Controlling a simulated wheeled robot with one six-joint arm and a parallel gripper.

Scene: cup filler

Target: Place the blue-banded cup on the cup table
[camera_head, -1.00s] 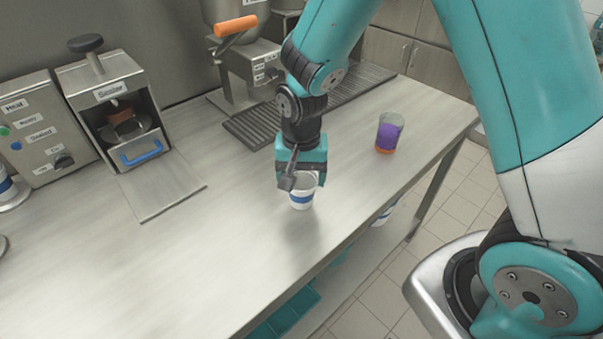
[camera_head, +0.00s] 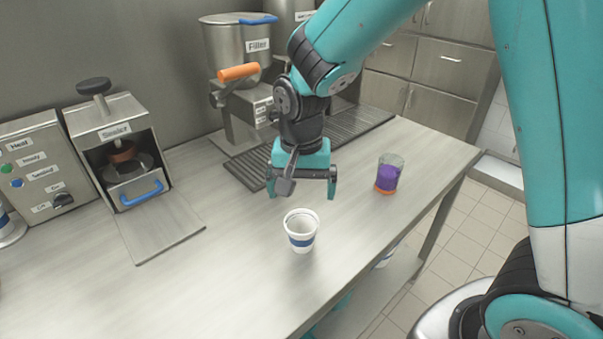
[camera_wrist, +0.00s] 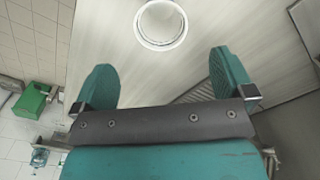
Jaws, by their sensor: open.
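The blue-banded cup (camera_head: 301,243) is white with a blue band and stands upright on the steel table (camera_head: 215,275), near its front edge. Its open top looks empty. In the wrist view the cup (camera_wrist: 161,24) shows from above at the top middle, beyond the fingertips. My gripper (camera_head: 302,192) is open and empty above and a little behind the cup, with clear space between them. Its two fingers (camera_wrist: 165,72) are spread wide in the wrist view and do not touch the cup.
A clear glass with purple and orange contents (camera_head: 388,176) stands to the right. The sealer (camera_head: 117,150) and a control box (camera_head: 42,168) stand at the left. The filler (camera_head: 240,55) and a drip grate (camera_head: 252,170) are behind. The table's front left is clear.

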